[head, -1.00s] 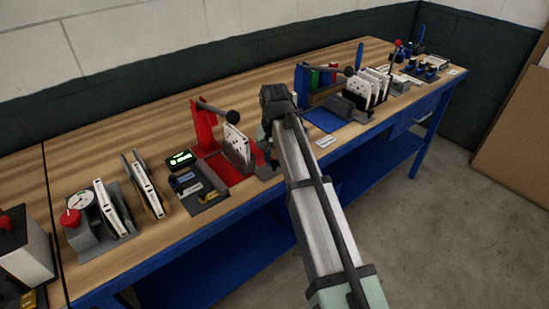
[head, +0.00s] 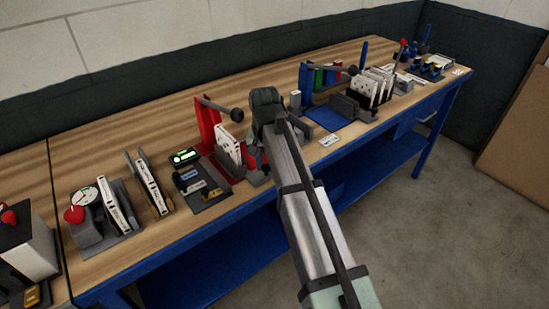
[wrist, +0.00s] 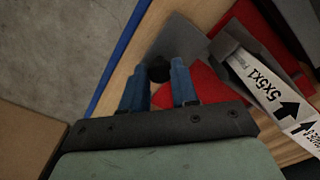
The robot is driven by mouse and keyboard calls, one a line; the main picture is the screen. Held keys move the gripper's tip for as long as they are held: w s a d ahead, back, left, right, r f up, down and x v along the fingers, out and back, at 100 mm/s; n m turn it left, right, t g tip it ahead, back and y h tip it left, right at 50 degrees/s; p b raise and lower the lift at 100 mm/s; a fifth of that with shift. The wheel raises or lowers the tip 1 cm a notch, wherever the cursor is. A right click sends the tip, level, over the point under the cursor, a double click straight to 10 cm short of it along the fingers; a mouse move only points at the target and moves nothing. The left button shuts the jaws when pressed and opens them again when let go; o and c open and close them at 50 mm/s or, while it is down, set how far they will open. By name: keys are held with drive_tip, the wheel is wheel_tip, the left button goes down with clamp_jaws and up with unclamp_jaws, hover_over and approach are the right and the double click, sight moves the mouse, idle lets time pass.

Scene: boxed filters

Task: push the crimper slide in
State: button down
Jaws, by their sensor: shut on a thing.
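The crimper is a red frame (head: 207,122) with a black-knobbed lever (head: 238,114) and a red base. A white filter box (head: 229,147) stands in its grey slide, close beside the frame in the head view. In the wrist view the box (wrist: 268,88) sits in a grey holder on the red base (wrist: 200,82). My gripper (wrist: 158,78) has its blue fingers shut on the slide's dark round knob (wrist: 158,68), above a grey plate (wrist: 182,45). In the head view my gripper (head: 262,158) is at the slide's right side and its fingertips are mostly hidden.
A dark tray with coloured parts (head: 208,196) and a small green-lit display (head: 185,156) lie left of the crimper. A blue-framed station (head: 304,82) and a rack of white boxes (head: 374,84) stand to the right. The bench's front edge (wrist: 122,55) is near my gripper.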

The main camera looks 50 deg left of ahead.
drive_tip(key=shift+s, duration=0.6)
drive_tip(key=c, duration=0.9)
unclamp_jaws()
drive_tip(key=shift+o, duration=0.2)
drive_tip(key=shift+w, duration=0.15)
